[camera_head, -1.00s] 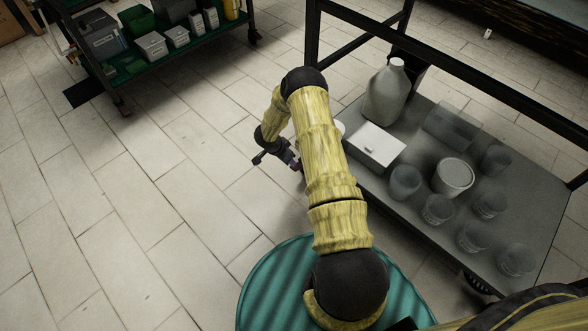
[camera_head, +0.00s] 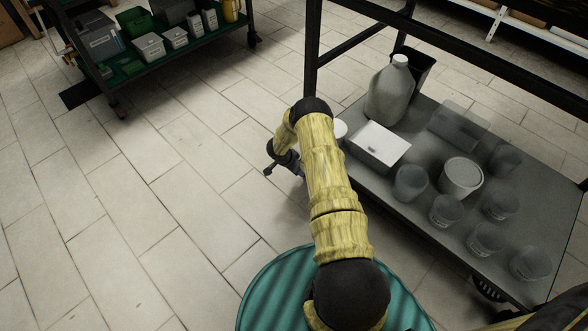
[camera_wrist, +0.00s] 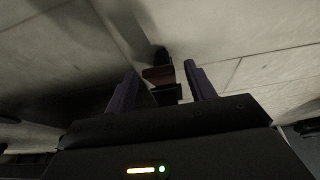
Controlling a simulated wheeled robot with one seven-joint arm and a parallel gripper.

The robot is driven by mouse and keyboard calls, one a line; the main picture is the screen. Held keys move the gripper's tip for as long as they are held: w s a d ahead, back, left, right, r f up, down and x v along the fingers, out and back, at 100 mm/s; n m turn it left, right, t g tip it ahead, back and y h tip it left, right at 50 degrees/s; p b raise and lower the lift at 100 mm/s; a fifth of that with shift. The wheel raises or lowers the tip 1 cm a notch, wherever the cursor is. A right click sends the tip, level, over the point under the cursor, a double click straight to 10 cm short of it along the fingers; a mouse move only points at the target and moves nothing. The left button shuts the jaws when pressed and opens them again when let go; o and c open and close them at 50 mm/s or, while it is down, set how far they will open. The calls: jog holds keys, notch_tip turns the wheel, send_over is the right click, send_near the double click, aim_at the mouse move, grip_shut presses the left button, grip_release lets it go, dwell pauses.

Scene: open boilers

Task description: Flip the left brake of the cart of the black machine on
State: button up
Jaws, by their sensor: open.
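The cart (camera_head: 420,248) has a grey lower shelf and dark frame posts, and stands at the right in the head view. A dark caster (camera_head: 487,287) shows under its near edge; the caster behind my arm is hidden there. In the wrist view, a small dark caster-like part with a reddish-brown tab (camera_wrist: 158,74), perhaps the brake, lies between and beyond my fingers. My gripper (camera_wrist: 160,78) is open, with two purple fingers apart and nothing held. I cannot tell whether a finger touches the tab. The black machine is not identifiable in these views.
The cart's shelf holds a grey jug (camera_head: 390,92), a white box (camera_head: 380,146), a white tub (camera_head: 461,176) and several clear beakers. A green-shelved cart (camera_head: 190,47) stands at the upper left. The tiled floor (camera_head: 130,200) between is clear.

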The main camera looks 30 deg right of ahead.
jog(key=c, duration=1)
jog(key=shift+a+f+h, duration=0.15)
jog(key=shift+a+h, duration=0.05)
jog(key=shift+h, duration=0.1)
jog(key=shift+s+a+f+t+h, duration=0.1)
jog(key=shift+a+f+t+h, duration=0.15)
jog(key=shift+f+t+h, duration=0.45)
jog(key=h+b, duration=0.1)
jog(key=f+h, duration=0.1)
jog(key=shift+s+a+f+h+b, duration=0.1)
jog(key=shift+a+f+h+b, duration=0.1)
jog(key=shift+h+b, duration=0.15)
jog(key=f+t+h+b, duration=0.1)
jog(key=h+b, duration=0.1)
jog(key=b, duration=0.1)
jog(key=shift+f+h, duration=0.15)
jog(key=shift+h, duration=0.1)
jog(key=shift+d+t+h+b, duration=0.1)
jog(key=shift+t+h+b, duration=0.2)
jog(key=shift+h+b, duration=0.25)
